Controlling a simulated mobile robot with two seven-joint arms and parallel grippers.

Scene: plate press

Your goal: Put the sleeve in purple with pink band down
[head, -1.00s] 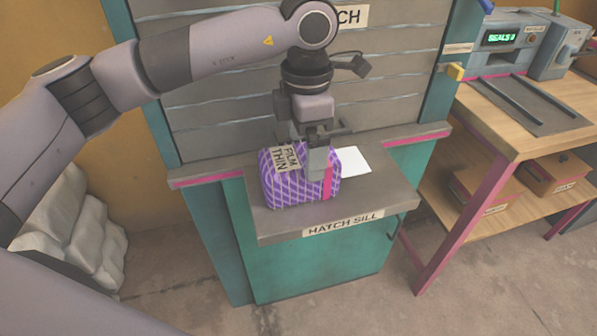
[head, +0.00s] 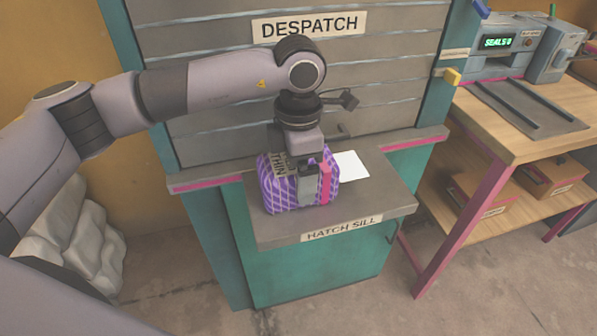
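The purple sleeve (head: 274,194), with a white line pattern and a pink band, stands at the left part of the hatch sill (head: 390,205). Its label, partly covered, faces up at the top left. My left gripper (head: 307,190) comes down from above at the sleeve, with a grey finger against its front near the pink band. The other finger is hidden, so I cannot tell whether it grips the sleeve. The sleeve's underside looks to be on or very near the sill. My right gripper is not in view.
A white sheet (head: 350,165) lies on the sill right of the sleeve. A closed shutter with a despatch sign (head: 310,27) rises behind. A wooden bench (head: 500,135) with a sealing machine (head: 510,45) stands at the right. White sacks (head: 75,240) lie at the left.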

